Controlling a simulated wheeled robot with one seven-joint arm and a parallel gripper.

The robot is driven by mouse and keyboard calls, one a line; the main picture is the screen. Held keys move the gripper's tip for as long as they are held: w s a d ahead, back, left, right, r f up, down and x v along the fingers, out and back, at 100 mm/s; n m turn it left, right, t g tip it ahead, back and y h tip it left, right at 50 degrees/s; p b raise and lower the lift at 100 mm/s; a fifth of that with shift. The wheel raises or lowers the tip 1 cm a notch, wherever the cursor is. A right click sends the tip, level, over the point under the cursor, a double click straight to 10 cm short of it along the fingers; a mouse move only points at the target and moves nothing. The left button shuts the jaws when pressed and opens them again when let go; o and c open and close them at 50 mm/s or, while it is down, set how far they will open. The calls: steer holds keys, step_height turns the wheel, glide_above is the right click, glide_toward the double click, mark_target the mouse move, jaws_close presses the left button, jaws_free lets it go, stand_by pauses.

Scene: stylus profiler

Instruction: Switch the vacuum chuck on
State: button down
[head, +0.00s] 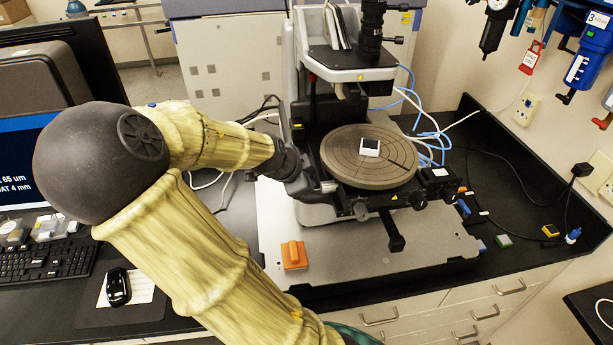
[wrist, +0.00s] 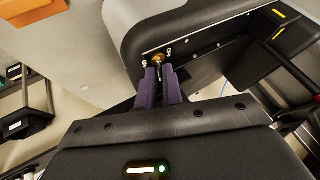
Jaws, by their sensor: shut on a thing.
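The vacuum chuck (head: 349,166) is a round grey disc with ring grooves on the profiler stage in the head view. A small white square piece with a dark centre (head: 370,147) lies on it. In the wrist view a small metal toggle switch (wrist: 158,58) with a brass collar sits on a dark panel, between two small white labels. My gripper (wrist: 159,75) has its two purple fingers closed on the switch lever, mostly hiding it. In the head view my arm reaches to the left side of the stage, where the switch is hidden.
An orange block (head: 294,255) lies on the light base plate (head: 345,265) in front of the stage. The microscope column (head: 371,35) rises behind the chuck. A monitor, keyboard (head: 45,262) and mouse (head: 118,287) are at left. Blue tubes and cables run behind at right.

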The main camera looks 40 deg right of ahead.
stand_by(0.5)
steer(key=c, duration=1.5)
jaws_free()
steer(key=shift+c, duration=0.2)
steer(key=shift+a+r, duration=0.1)
steer(key=p+v, duration=0.3)
steer(key=v, duration=1.4)
steer(key=shift+s, duration=0.25)
steer(key=shift+a, duration=0.15)
